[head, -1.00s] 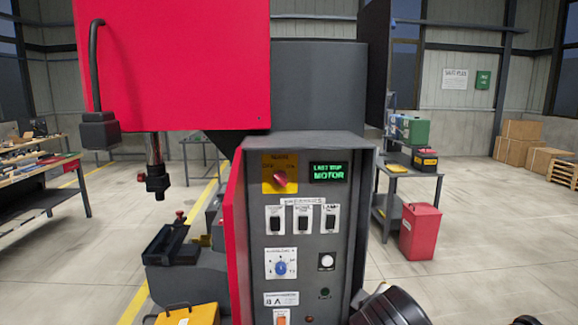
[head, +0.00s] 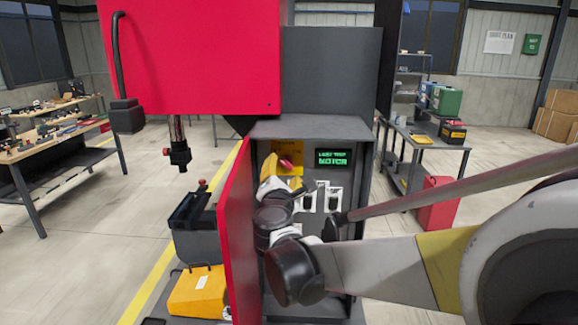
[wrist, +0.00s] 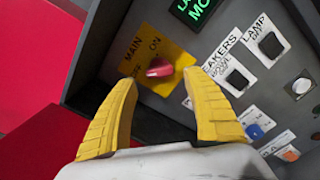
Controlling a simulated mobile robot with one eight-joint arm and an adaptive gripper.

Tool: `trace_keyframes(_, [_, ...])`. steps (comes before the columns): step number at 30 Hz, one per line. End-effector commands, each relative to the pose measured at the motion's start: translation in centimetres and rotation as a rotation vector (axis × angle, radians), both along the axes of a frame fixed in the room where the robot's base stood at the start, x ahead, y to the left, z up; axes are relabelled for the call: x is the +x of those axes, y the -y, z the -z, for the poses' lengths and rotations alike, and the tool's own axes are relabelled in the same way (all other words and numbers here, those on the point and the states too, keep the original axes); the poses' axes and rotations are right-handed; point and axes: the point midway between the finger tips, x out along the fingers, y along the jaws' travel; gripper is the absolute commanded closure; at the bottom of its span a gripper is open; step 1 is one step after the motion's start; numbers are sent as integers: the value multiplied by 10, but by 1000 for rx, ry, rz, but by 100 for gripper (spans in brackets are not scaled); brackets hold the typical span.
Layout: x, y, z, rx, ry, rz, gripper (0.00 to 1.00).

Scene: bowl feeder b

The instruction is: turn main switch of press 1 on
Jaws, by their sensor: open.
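The main switch of the press is a red knob (head: 285,163) on a yellow plate (head: 291,149) at the top left of the grey control panel. In the wrist view the knob (wrist: 158,68) shows in front of the plate (wrist: 172,52), which reads MAIN and ON, with a partly hidden label at lower left. The knob's bar lies roughly level there; which label it points to I cannot tell. My gripper (wrist: 159,80) is open, its yellow fingers spread on either side of the knob's line and empty. In the head view it (head: 272,180) is just below the knob.
The red cabinet door (head: 236,235) stands open left of the panel. A lit green display (head: 332,158) and several breaker switches (wrist: 237,80) sit right of the knob. A grey side wall (head: 362,165) bounds the panel on the right. A yellow toolbox (head: 197,290) stands at lower left.

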Motion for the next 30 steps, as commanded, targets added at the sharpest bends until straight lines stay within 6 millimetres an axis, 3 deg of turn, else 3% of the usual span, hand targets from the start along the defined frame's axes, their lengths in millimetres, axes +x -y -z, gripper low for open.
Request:
trace_keyframes(3, [21, 2, 0, 1, 0, 1, 41])
trace_keyframes(7, [35, 2, 0, 1, -1, 1, 41])
trace_keyframes(18, [41, 2, 0, 2, -1, 1, 41])
trace_keyframes(23, [41, 2, 0, 2, -1, 1, 89])
trace_keyframes(24, [41, 2, 0, 2, -1, 1, 94])
trace_keyframes(30, [41, 2, 0, 2, -1, 1, 95])
